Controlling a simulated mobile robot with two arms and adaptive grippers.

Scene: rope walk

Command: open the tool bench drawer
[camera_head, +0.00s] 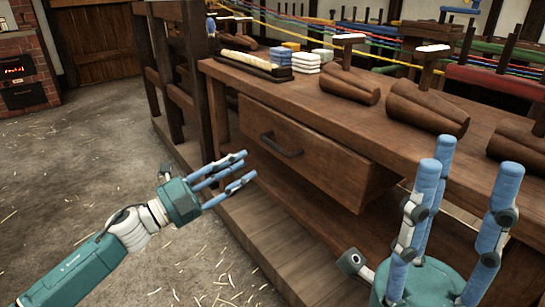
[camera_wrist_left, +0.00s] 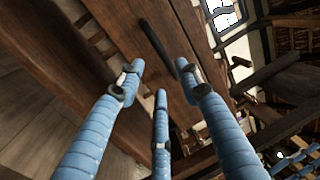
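The tool bench drawer (camera_head: 325,160) is a brown wooden box front under the bench top, with a dark bar handle (camera_head: 284,146). Its right end seems to stand out from the bench; how far I cannot tell. My left gripper (camera_head: 243,168) is open, its blue fingers spread, a little left of and below the handle in the head view. In the left wrist view the handle (camera_wrist_left: 158,46) lies ahead, between the open fingertips (camera_wrist_left: 160,78), apparently untouched. My right gripper (camera_head: 468,165) is open and empty, fingers pointing up, in front of the bench at lower right.
The bench top (camera_head: 310,90) holds wooden cone-shaped tools (camera_head: 428,106) and stacked yellow, white and blue pieces (camera_head: 306,62). A low wooden shelf (camera_head: 265,235) runs under the drawer. The straw-littered floor (camera_head: 90,150) at left is clear. A brick stove (camera_head: 25,70) stands far left.

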